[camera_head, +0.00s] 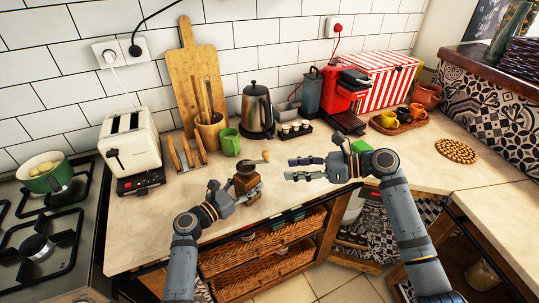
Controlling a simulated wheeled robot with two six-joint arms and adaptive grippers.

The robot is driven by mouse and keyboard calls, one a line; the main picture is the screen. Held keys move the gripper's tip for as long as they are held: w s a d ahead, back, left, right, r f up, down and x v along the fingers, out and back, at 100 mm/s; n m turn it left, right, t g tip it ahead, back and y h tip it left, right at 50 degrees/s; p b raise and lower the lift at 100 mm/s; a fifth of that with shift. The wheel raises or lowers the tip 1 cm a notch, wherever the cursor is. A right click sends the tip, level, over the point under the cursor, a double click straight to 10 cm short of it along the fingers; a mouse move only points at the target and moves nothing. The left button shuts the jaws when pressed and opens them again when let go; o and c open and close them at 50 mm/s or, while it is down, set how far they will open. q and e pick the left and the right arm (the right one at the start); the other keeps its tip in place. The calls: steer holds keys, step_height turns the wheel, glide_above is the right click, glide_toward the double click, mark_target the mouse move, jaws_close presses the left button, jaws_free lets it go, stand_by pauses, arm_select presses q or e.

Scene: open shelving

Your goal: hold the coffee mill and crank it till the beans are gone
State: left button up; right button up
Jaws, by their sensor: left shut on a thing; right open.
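The coffee mill (246,182) is a small brown wooden box with a dark metal top, standing upright near the counter's front edge. Its crank (257,161) points to the right and ends in a small knob (266,156). My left gripper (238,194) is shut on the mill's body from the left and front, covering part of it. My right gripper (306,168) is open and empty, to the right of the crank knob and apart from it. Any beans inside the mill are too small or hidden to see.
A green mug (230,142), a wooden rack (187,153) and a kettle (257,110) stand behind the mill. A toaster (131,147) is at left. A red coffee machine (345,90) stands behind my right gripper. The worktop (300,200) ends just in front of the mill.

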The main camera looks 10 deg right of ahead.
mark_target(266, 160)
steer(key=w+d+r+n+y, duration=0.1)
steer(key=w+d+n+y, duration=0.1)
steer(key=d+y, duration=0.15)
steer(key=x, duration=1.1)
steer(key=shift+w+a+r, duration=0.1)
steer(key=shift+w+a, duration=0.05)
steer(key=shift+a, duration=0.15)
jaws_close()
